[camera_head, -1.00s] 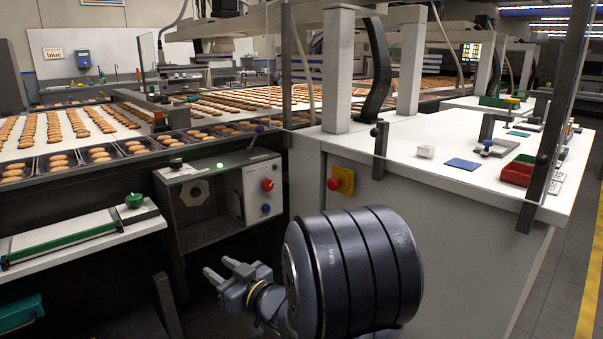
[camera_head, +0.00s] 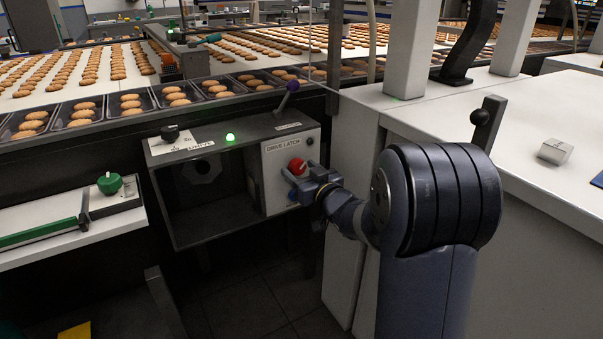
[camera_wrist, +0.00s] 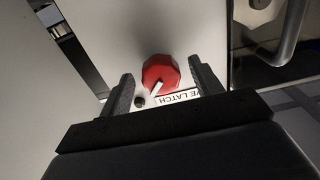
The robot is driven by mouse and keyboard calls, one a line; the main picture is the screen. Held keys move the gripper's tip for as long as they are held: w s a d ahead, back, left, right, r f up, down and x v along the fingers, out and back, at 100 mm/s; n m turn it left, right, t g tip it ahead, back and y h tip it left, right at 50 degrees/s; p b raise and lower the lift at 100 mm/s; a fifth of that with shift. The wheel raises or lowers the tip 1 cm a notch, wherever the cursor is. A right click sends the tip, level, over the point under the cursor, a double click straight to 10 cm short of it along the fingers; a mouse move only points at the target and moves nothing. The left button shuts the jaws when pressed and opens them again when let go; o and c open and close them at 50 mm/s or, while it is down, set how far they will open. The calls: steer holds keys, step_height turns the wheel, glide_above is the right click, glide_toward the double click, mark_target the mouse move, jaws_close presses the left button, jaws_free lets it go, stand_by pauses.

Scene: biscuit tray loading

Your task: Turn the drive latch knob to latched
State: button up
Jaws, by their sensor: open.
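The red drive latch knob (camera_head: 297,166) is on the white front panel (camera_head: 278,160) of the grey control box, under the "DRIVE LATCH" label (camera_head: 283,145). In the wrist view the knob (camera_wrist: 160,73) is a faceted red disc with a white pointer mark. My gripper (camera_head: 300,182) is at the panel, right by the knob. In the wrist view my gripper (camera_wrist: 163,88) is open, with one dark finger on each side of the knob's near edge. I cannot tell whether the fingers touch it. Part of the blue button below the knob shows beside my gripper.
A white cabinet (camera_head: 350,200) stands close on the right.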

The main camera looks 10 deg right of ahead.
steer(key=shift+w, duration=0.15)
steer(key=shift+c, duration=0.4)
steer(key=c, duration=0.9)
steer(key=shift+f+n+b, duration=0.1)
steer(key=shift+n+b, duration=0.2)
steer(key=shift+b, duration=0.05)
steer(key=n+b, duration=0.3)
steer(key=n, duration=0.1)
steer(key=shift+n+b, duration=1.2)
steer(key=shift+n, duration=0.9)
